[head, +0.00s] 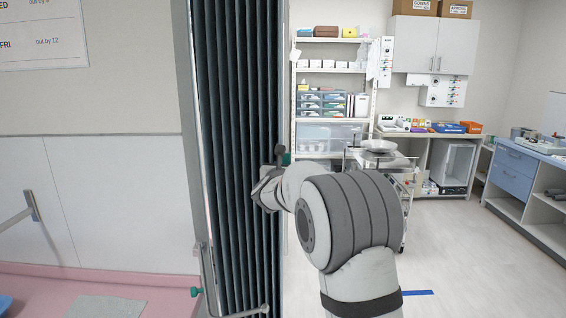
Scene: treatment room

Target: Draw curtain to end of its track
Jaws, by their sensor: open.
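A dark grey-green pleated curtain (235,120) hangs bunched in tight vertical folds left of the middle of the head view. It stands beside a pale upright edge at its left. My gripper (268,182) is at the curtain's right edge, at about mid-height in the picture. It is open, with my arm reaching in from the lower right. A dark knob-ended piece (280,152) shows just above my gripper; I cannot tell what it belongs to. My wrist hides part of the curtain's edge, and the curtain's track is out of view above.
Metal shelving (330,90) with supplies stands behind at the centre. A trolley (405,170) with a bowl stands behind my arm. A blue-drawer counter (520,165) is at the right. A rail with a green end (196,292) is low at left. The floor at right is clear.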

